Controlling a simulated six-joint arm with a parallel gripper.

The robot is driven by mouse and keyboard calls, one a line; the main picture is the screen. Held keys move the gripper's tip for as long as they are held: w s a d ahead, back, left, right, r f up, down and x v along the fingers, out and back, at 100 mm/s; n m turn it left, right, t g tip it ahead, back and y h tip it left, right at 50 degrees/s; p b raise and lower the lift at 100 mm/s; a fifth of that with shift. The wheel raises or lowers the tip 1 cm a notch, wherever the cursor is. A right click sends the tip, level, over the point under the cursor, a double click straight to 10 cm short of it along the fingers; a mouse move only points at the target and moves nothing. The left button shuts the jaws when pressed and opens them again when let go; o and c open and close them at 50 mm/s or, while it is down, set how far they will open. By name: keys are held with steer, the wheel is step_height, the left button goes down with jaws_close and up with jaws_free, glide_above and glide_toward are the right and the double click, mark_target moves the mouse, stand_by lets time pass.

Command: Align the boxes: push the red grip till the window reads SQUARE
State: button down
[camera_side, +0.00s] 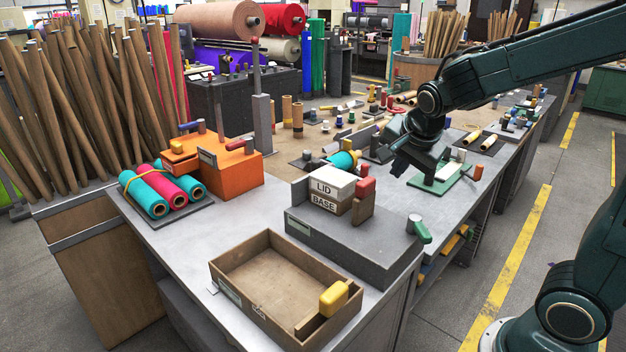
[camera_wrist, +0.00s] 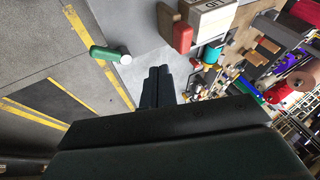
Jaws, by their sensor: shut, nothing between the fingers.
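A white box marked LID (camera_side: 331,187) sits on a box marked BASE (camera_side: 324,203), both on top of a grey housing (camera_side: 345,243). I cannot tell how exactly their edges line up. The red grip (camera_side: 365,187) tops a brown upright block at their right side; the wrist view also shows the red grip (camera_wrist: 183,38). A small window plate (camera_side: 298,226) is on the housing's front; its reading is too small to make out. My gripper (camera_side: 397,168) is shut and empty, to the right of the red grip and apart from it. Its closed fingers show in the wrist view (camera_wrist: 157,72).
A green-handled knob (camera_side: 420,231) sticks out at the housing's right end. An open wooden tray (camera_side: 240,295) with a yellow grip (camera_side: 335,298) stands in front. An orange box (camera_side: 225,170) and felt rolls (camera_side: 160,192) lie left. A green pad (camera_side: 437,180) lies behind, right.

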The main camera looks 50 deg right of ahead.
steer(key=shift+s+f+t+h, duration=0.15)
steer(key=shift+s+t, duration=0.05)
steer(key=shift+s, duration=0.35)
steer(key=shift+s+f+t+h, duration=0.1)
steer(key=shift+s+t+h, duration=0.1)
steer(key=shift+s, duration=0.3)
steer(key=shift+d+f, duration=0.1)
glide_toward(372, 193)
step_height(372, 193, down, 4)
steer(key=d, duration=0.2)
steer(key=shift+w, duration=1.05)
steer(key=shift+w, duration=0.1)
